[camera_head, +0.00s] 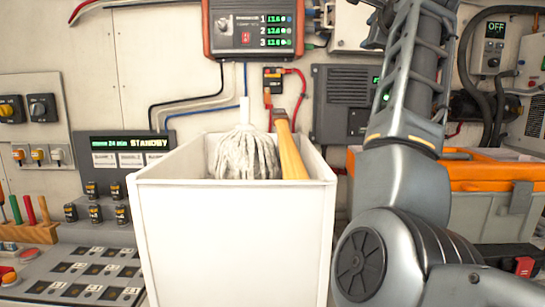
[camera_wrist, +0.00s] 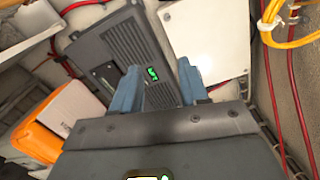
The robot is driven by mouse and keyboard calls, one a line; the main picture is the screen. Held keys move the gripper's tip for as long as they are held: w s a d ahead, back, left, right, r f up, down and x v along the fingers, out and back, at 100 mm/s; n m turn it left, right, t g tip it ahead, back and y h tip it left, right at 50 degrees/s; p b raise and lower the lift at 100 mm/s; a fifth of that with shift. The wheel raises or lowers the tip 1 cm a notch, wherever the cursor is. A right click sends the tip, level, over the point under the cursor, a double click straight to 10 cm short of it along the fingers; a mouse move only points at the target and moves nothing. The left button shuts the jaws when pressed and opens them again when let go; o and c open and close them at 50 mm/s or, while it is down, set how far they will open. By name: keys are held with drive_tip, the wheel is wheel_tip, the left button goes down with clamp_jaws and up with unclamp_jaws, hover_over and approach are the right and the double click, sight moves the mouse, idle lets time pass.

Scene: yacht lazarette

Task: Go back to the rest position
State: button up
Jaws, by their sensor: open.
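My gripper (camera_wrist: 160,88) shows in the wrist view with its two blue-grey fingers apart and nothing between them. Beyond the fingers is a dark wall-mounted unit with green digits (camera_wrist: 148,55). In the head view my arm rises at the right of centre and runs out of the top of the picture, so the gripper is not seen there. A white bin (camera_head: 235,240) stands in the centre, left of my arm. It holds a grey mop head (camera_head: 243,155) and a wooden handle (camera_head: 290,150).
An orange-and-grey case (camera_head: 490,210) stands right of my arm. A red-cased charger (camera_head: 253,28) hangs on the wall above the bin. At the left are a standby panel (camera_head: 125,143), several small batteries (camera_head: 95,203) and a button tray (camera_head: 80,275). Cables (camera_wrist: 290,90) run along the wall.

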drive_tip(key=s+d+f+n+h, duration=0.1)
drive_tip(key=s+d+f+n, duration=0.15)
drive_tip(key=f, duration=1.15)
drive_tip(key=s+d+f+n+h, duration=0.1)
drive_tip(key=s+d+f+n, duration=0.15)
drive_tip(key=f, duration=1.15)
drive_tip(key=s+f+n+g, duration=0.1)
drive_tip(key=s+f+n, duration=0.3)
drive_tip(key=s+f, duration=0.55)
drive_tip(key=s+f+n, duration=0.3)
drive_tip(key=s+f, duration=0.4)
drive_tip(key=f, duration=0.5)
drive_tip(key=s+a+f+n+g+y, duration=0.1)
drive_tip(key=s+f+n, duration=0.3)
drive_tip(key=s, duration=0.7)
drive_tip(key=s+f+n+y, duration=0.1)
drive_tip(key=s+f, duration=0.4)
drive_tip(key=s, duration=0.6)
drive_tip(key=s+a+r+n, duration=0.2)
drive_tip(key=s+r, duration=0.1)
drive_tip(key=s, duration=0.8)
drive_tip(key=s+a+r+n+g, duration=0.1)
drive_tip(key=s+a+r+n, duration=0.1)
drive_tip(key=s, duration=1)
drive_tip(key=shift+a+r, duration=0.2)
drive_tip(key=shift+r, duration=0.25)
